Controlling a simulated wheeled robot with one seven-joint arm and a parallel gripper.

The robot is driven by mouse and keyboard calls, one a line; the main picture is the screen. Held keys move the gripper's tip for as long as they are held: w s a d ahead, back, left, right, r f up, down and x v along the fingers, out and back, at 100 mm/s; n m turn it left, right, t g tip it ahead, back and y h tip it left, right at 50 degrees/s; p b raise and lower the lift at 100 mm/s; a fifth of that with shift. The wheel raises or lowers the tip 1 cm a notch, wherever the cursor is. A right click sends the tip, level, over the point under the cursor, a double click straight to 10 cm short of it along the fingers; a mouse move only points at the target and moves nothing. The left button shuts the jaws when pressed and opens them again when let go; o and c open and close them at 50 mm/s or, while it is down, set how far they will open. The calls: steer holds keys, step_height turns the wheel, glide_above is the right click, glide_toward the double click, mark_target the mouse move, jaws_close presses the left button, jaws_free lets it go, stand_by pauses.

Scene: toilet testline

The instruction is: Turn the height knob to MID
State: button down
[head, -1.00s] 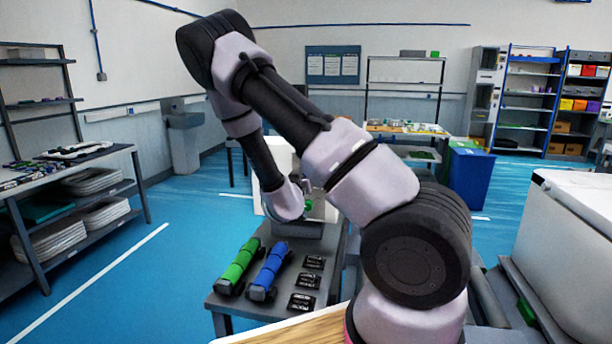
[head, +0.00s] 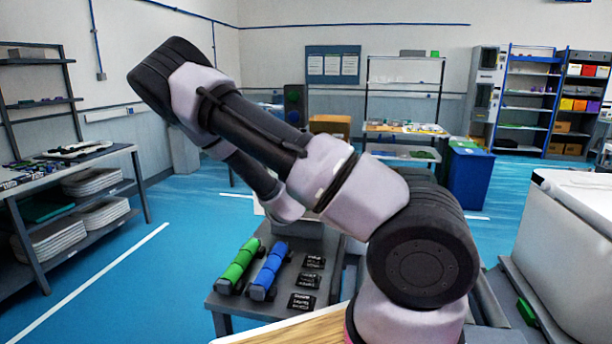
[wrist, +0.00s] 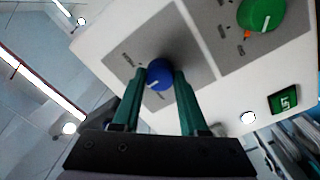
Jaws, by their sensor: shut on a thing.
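In the wrist view a blue round knob (wrist: 160,74) with a white pointer mark sits on a grey plate (wrist: 125,50) of a white panel. My gripper (wrist: 161,84) has its two green fingers on either side of this knob and is shut on it. A green knob (wrist: 262,14) with a white pointer and a small orange mark beside it sits on a second plate at the upper right. The small lettering around the blue knob is too blurred to read, so its setting cannot be told.
A green square button (wrist: 285,101) is on the panel at right. In the head view a green cylinder (head: 239,263), a blue cylinder (head: 269,269) and black labelled pieces (head: 302,301) lie on a grey table (head: 240,309). A white box (head: 580,220) stands at right.

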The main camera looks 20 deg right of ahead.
stand_by(0.5)
steer(key=shift+c, duration=2.2)
jaws_free()
steer(key=v, duration=1)
steer(key=shift+s+a, duration=0.2)
steer(key=shift+s, duration=0.15)
steer(key=shift+f, duration=0.1)
